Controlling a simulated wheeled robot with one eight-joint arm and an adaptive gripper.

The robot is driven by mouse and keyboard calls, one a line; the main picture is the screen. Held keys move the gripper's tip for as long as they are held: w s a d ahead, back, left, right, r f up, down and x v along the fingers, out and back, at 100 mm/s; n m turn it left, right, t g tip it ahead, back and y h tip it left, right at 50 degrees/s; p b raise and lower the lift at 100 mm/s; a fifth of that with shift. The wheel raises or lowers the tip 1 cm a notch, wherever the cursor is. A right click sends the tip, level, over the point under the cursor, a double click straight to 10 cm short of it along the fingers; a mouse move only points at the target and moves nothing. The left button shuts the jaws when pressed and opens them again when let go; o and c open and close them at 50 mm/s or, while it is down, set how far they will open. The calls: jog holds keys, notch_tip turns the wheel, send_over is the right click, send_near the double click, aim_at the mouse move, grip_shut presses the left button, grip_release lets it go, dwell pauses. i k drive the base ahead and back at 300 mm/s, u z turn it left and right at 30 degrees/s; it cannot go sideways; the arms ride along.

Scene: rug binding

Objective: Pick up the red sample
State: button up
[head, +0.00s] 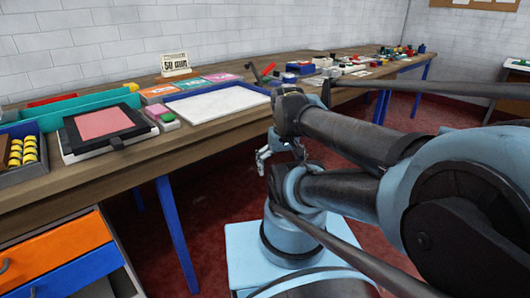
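No single thing in the head view is clearly the red sample. Red candidates are a pinkish-red panel (103,122) in a black frame near the table's left end and a thin red piece (52,99) behind the green tray. A small red item (268,69) also stands near the table's middle, by a black tool. My gripper (263,160) is small in the picture, in front of the table's front edge and over the floor, apart from these things. Its fingers are partly hidden and too small to tell if open; I see nothing held.
The long wooden table (215,128) runs along the brick wall on blue legs. A white blue-edged tray (218,104) lies near its middle. Yellow rolls (24,151) sit in a bin at left, above an orange and blue drawer unit (55,250). Red floor is open before the table.

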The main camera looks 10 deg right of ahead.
aim_at(87, 131)
jog(key=u, duration=1.5)
jog(key=k, duration=1.2)
jog(key=z, duration=0.1)
jog(key=i, duration=0.5)
jog(key=z, duration=0.25)
